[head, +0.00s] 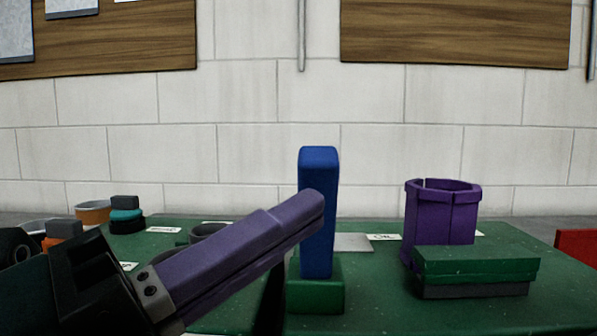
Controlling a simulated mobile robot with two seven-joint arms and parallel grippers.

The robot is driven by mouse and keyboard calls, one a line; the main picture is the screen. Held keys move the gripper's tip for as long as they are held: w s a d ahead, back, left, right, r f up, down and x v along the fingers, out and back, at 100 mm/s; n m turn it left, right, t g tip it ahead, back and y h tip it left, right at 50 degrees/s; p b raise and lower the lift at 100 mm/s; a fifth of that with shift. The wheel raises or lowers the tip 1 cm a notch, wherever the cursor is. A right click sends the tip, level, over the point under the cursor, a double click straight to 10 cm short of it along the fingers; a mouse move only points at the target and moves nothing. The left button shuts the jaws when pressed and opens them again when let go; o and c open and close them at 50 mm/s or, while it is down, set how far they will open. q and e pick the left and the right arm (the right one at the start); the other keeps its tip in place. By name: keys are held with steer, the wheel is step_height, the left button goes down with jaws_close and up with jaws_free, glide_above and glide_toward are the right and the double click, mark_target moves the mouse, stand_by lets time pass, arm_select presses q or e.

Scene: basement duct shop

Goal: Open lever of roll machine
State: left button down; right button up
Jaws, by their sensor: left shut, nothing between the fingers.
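A blue upright lever-like bar (318,168) stands on a small green block (315,297) in the middle of the head view; I take it for the lever of the roll machine. My left gripper (312,208) comes in from the lower left, with a black body and long purple fingers. Its fingers are shut with nothing between them. The tip crosses in front of the middle of the blue bar and hides part of it; I cannot tell if they touch. My right gripper is not in view.
The green work surface (380,310) carries a purple notched cylinder (441,215) and a green block with a dark base (475,268) at right. Orange (93,212) and teal-and-black (126,218) items stand at back left. A red object (577,245) is at the right edge. A block wall is behind.

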arm_select(q)
steer(key=shift+w+r, duration=0.3)
steer(key=shift+w, duration=0.45)
